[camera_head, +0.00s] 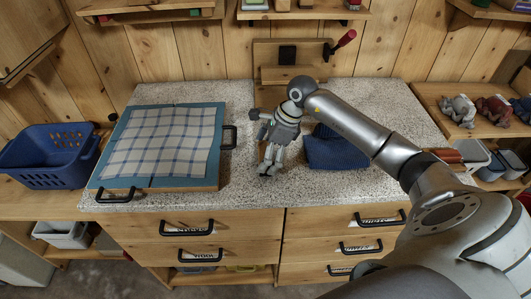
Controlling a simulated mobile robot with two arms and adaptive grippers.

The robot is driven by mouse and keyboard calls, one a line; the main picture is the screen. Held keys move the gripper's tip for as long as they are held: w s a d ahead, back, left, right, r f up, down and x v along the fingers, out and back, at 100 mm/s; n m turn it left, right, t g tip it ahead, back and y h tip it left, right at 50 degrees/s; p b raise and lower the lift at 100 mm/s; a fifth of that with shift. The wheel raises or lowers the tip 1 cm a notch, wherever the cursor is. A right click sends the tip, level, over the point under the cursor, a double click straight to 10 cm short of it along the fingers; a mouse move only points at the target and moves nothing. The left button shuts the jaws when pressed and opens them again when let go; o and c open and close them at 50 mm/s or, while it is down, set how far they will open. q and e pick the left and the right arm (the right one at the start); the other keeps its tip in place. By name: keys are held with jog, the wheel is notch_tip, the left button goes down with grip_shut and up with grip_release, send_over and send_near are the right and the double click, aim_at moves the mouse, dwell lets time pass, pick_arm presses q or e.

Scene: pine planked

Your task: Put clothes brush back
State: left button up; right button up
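No clothes brush can be made out for sure. A red-handled tool (344,42) with a dark end sticks out at a tilt by the right side of a wooden wall holder (265,66); I cannot tell whether it is the brush. My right gripper (266,172) reaches in from the right and points down at the speckled worktop (244,190), between the cloth-covered board and a folded dark blue knit (336,150). Its fingers look close together, but whether they are shut or hold something is unclear. My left gripper is not in view.
A blue-edged board (115,178) with a checked cloth (160,142) and black handles lies on the left. A blue basket (50,155) stands beyond it. Several small figures (460,110) and grey bins (472,160) are at the right. The worktop's front strip is clear.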

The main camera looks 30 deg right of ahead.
jog(key=b+v, duration=0.2)
jog(key=v, duration=1)
jog(key=shift+b, duration=0.3)
jog(key=shift+s, duration=0.1)
